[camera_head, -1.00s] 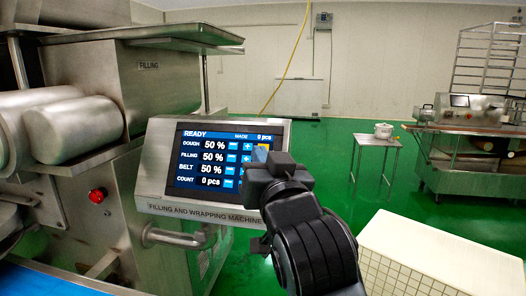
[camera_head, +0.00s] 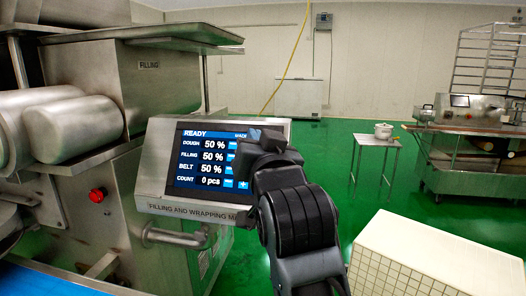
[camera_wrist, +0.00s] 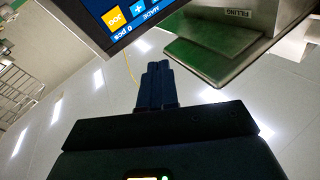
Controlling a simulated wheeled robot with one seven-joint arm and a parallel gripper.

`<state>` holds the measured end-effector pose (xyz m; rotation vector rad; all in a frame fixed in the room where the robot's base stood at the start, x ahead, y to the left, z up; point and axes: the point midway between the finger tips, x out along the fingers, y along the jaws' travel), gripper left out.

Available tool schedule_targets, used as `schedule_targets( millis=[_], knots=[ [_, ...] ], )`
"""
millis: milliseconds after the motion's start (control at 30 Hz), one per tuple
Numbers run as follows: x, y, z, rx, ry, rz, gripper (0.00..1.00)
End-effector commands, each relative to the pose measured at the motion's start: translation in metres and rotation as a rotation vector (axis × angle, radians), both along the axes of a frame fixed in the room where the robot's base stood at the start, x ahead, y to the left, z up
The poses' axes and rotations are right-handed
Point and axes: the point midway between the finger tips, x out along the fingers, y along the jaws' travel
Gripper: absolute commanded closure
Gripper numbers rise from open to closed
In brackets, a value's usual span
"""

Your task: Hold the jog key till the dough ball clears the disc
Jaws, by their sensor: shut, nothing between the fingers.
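The touch panel (camera_head: 205,158) of the filling and wrapping machine reads READY, with DOUGH, FILLING and BELT at 50 % and COUNT 0 pcs. My gripper (camera_head: 250,142) is in front of the panel's right side, its fingers shut and empty. It hides the right-hand keys in the head view. In the wrist view an orange key (camera_wrist: 115,18), its label looking like JOG, shows on the screen at the top left. My closed fingertips (camera_wrist: 157,66) appear below the screen's edge, apart from that key in the picture. No dough ball or disc is in view.
A red stop button (camera_head: 97,195) and a bent steel handle (camera_head: 178,237) are on the machine left of and below the panel. A blue belt (camera_head: 50,281) runs along the bottom left. A white tiled block (camera_head: 440,255) stands at the right. Green floor lies beyond.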

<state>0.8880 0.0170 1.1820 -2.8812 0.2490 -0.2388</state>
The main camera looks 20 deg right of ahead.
Motion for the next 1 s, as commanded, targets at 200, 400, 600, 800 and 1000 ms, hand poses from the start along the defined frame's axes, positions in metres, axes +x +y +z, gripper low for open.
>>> schedule_targets(
  millis=[200, 400, 600, 800, 1000],
  knots=[
    [0.021, -0.016, -0.017, 0.001, 0.002, -0.003, 1.0],
    [0.037, -0.028, -0.028, 0.0, 0.0, -0.002, 1.0],
    [0.045, -0.034, -0.034, 0.001, 0.0, -0.001, 1.0],
    [0.047, -0.035, -0.035, 0.001, -0.001, -0.001, 1.0],
    [0.047, -0.035, -0.035, 0.001, -0.001, -0.001, 1.0]
  ],
)
